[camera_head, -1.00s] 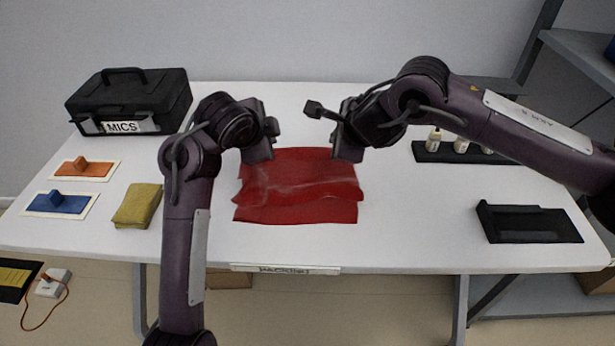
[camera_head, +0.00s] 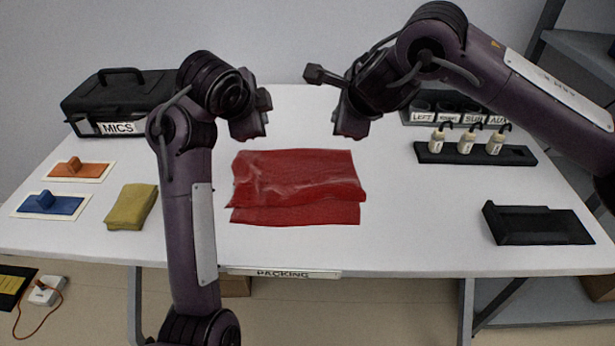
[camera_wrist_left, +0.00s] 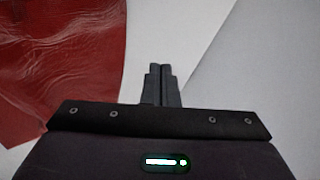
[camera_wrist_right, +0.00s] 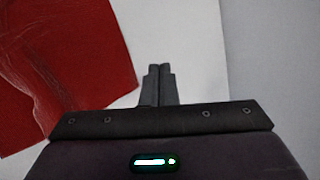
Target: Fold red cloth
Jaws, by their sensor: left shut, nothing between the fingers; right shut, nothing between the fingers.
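The red cloth (camera_head: 296,186) lies in the middle of the white table, folded over on itself, with a wrinkled upper layer and a strip of lower layer showing along its front edge. It also shows in the left wrist view (camera_wrist_left: 65,60) and in the right wrist view (camera_wrist_right: 60,70), at the left of each. My left gripper (camera_head: 250,134) is shut and empty above the table, behind the cloth's far left corner. My right gripper (camera_head: 350,135) is shut and empty above the cloth's far right corner. Neither gripper touches the cloth.
A black MICS case (camera_head: 125,98) stands at the back left. Small bottles stand in a black tray (camera_head: 520,154) at right, with a black holder (camera_head: 540,224) in front.

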